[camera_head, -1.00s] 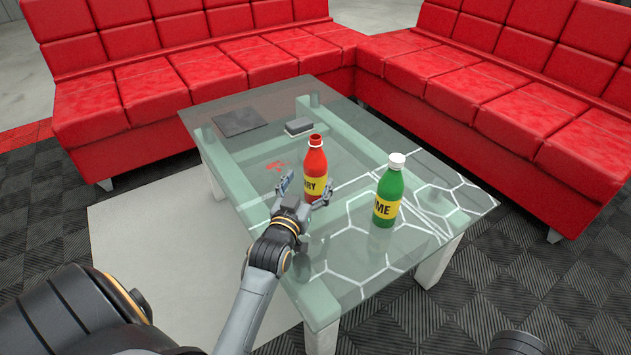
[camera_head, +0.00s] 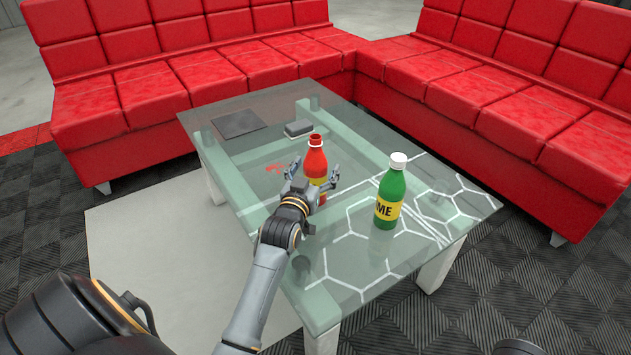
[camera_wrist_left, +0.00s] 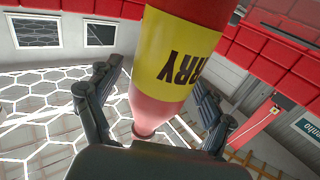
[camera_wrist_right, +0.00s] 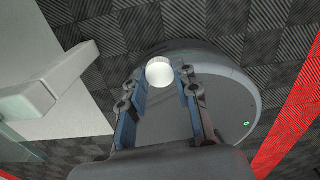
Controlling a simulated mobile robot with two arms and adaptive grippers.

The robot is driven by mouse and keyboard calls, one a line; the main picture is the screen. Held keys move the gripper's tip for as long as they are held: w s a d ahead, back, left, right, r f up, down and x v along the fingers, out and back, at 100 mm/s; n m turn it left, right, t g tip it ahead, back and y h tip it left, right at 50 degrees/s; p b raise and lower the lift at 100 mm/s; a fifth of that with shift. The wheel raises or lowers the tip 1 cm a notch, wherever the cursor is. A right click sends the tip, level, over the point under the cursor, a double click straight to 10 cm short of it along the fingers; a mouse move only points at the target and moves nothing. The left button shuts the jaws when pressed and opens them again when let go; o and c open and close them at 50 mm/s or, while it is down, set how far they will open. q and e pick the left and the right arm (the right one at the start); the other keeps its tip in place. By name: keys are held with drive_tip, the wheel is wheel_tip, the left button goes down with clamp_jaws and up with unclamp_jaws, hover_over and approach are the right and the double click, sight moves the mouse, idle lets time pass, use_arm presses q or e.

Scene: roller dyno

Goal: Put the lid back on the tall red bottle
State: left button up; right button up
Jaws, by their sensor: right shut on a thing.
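The tall red bottle (camera_head: 316,158) stands upright on the glass table, its mouth open and no lid on it. It also shows large in the left wrist view (camera_wrist_left: 165,105) with its yellow label. My left gripper (camera_head: 315,175) is open, with one finger on each side of the bottle; I cannot tell whether either touches it. Its hand hides part of the bottle's lower body. My right gripper (camera_wrist_right: 160,80) is shut on a white round lid (camera_wrist_right: 160,72), held between its fingertips away from the bottle. The right gripper does not show in the head view.
A green bottle (camera_head: 389,195) with a white cap stands to the right on the glass table (camera_head: 350,255). A dark flat pad (camera_head: 238,123) and a small dark block (camera_head: 298,128) lie farther back. Red sofas (camera_head: 190,75) border the table behind. The table's front right is clear.

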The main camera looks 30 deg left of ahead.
sight(312, 162)
use_arm(q)
drive_tip(key=c, duration=1.4)
drive_tip(key=shift+r, duration=0.1)
clamp_jaws()
